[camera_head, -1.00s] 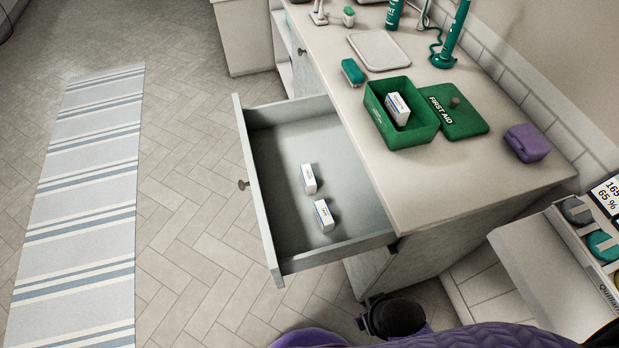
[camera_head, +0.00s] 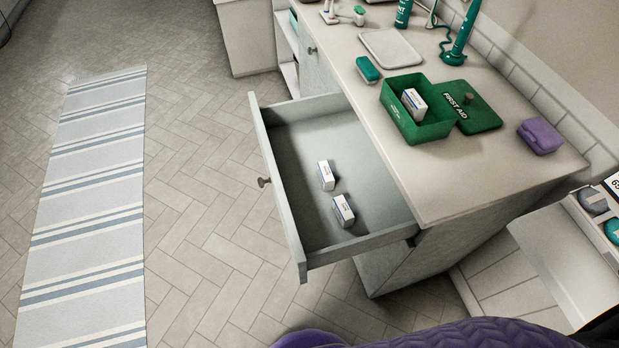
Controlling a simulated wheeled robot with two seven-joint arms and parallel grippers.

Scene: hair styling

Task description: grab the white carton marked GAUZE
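Two small white cartons with blue edges lie in the open drawer (camera_head: 290,160). One carton (camera_head: 326,175) is farther back, and the other carton (camera_head: 344,211) is nearer me, a little to its right. A third similar white carton (camera_head: 415,104) stands in the open green first aid box (camera_head: 432,128) on the counter. The print on the cartons is too small to read, so I cannot tell which is marked GAUZE. Neither of my grippers shows in the view.
The green FIRST AID lid (camera_head: 470,107) lies beside the box on the counter (camera_head: 440,190). A purple case (camera_head: 540,136), a teal item (camera_head: 368,69) and a pale tray (camera_head: 387,48) are also there. The drawer juts out over open floor. A striped rug (camera_head: 85,215) lies at left.

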